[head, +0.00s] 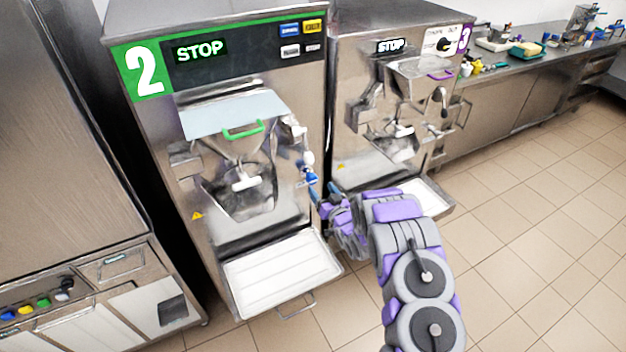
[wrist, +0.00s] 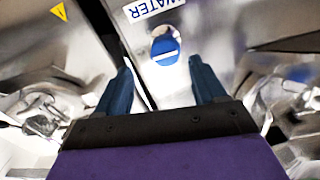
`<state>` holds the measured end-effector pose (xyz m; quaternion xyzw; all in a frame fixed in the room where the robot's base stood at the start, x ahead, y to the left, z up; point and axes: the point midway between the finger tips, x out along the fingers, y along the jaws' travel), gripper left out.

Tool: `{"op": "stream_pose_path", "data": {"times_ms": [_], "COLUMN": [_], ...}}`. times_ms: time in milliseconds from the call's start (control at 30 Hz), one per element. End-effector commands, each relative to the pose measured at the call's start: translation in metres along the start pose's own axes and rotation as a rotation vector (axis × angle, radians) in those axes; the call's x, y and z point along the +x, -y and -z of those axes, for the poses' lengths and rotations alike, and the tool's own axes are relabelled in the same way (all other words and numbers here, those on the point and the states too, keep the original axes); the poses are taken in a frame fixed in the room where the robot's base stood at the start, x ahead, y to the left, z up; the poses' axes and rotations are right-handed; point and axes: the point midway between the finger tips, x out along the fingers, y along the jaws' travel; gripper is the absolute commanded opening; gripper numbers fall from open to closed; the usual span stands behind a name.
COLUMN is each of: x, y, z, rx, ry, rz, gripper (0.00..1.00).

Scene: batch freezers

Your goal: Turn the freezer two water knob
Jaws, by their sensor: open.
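Freezer two (head: 230,130) is a steel machine with a green panel and a white 2, in the left half of the head view. Its water knob (wrist: 166,50) is a blue disc with a pale bar across it, under an upside-down WATER label (wrist: 152,6) in the wrist view. In the head view a small blue part shows at the machine's right edge, near my gripper (head: 318,188). In the wrist view my gripper (wrist: 161,82) is open, with its two blue fingers apart on either side of the knob. The knob is beyond the fingertips; contact cannot be seen.
Freezer three (head: 390,110) stands close on the right. A counter (head: 520,90) with several items runs along the back right. The tiled floor at right is clear.

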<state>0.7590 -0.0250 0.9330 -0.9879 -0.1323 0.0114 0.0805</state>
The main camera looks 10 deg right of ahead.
Motion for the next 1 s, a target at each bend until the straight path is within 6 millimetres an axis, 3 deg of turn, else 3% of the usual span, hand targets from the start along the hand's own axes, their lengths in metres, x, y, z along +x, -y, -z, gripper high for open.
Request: {"op": "stream_pose_path", "data": {"times_ms": [300,500,1000], "x": [0.047,0.065,0.074], "y": [0.007,0.004,0.004], "z": [0.001,0.001,0.001], "rx": [-0.006,-0.003,-0.003], "ry": [-0.005,-0.004,0.000], "rz": [0.004,0.003,0.001], "gripper": [0.70,0.70,0.70]}}
